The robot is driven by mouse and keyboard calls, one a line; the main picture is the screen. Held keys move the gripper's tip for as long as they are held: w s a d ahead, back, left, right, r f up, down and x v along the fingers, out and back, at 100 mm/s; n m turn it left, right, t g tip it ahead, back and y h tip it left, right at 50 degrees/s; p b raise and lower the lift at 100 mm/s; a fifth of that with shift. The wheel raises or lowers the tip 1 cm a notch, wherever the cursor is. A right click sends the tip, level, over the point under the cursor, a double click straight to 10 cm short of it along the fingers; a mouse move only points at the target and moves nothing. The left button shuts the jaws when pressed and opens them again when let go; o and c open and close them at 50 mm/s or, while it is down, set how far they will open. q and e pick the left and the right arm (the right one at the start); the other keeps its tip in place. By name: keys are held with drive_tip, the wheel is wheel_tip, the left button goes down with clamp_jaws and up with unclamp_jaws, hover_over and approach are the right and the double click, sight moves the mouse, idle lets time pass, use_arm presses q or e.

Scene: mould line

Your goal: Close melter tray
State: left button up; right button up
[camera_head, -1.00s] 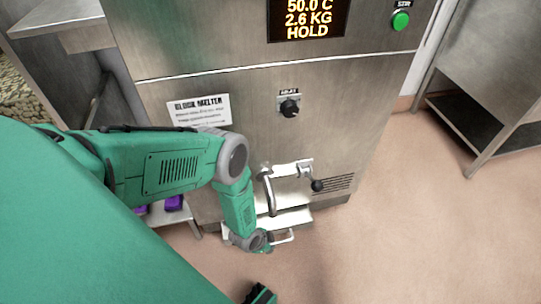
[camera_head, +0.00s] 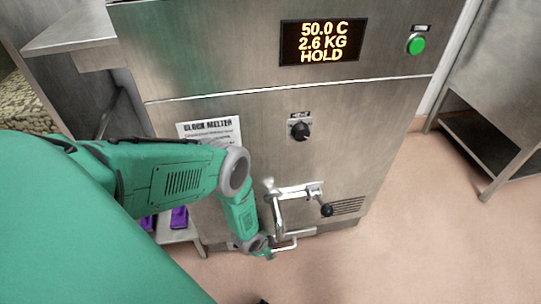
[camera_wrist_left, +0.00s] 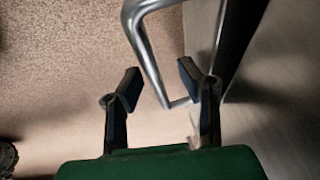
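The melter tray's handle (camera_head: 286,246), a thin metal bar, shows low on the steel block melter (camera_head: 355,135), just right of my left wrist. The tray front looks close to the melter face, but my arm hides part of it. In the left wrist view, a bent metal bar (camera_wrist_left: 150,55), apparently this handle, runs just beyond my left gripper (camera_wrist_left: 160,82). Its two fingers are apart, with nothing clamped between them. In the head view, the left forearm and wrist hide most of this gripper. I cannot make out my right gripper in either view.
A bent drain pipe (camera_head: 278,213) and a valve lever with a black knob (camera_head: 326,210) stick out above the handle. A black dial (camera_head: 300,131) sits higher up. Purple items (camera_head: 179,218) lie on a low shelf at left.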

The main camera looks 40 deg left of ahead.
use_arm(q)
drive_tip(key=shift+r, duration=0.15)
drive_tip(key=shift+s+a+r, duration=0.25)
drive_tip(key=shift+s+r, duration=0.75)
drive_tip(key=shift+r, duration=0.25)
drive_tip(key=s+a, duration=0.3)
drive_tip(key=s, duration=0.7)
drive_tip(key=shift+s, duration=0.4)
drive_tip(key=shift+f, duration=0.1)
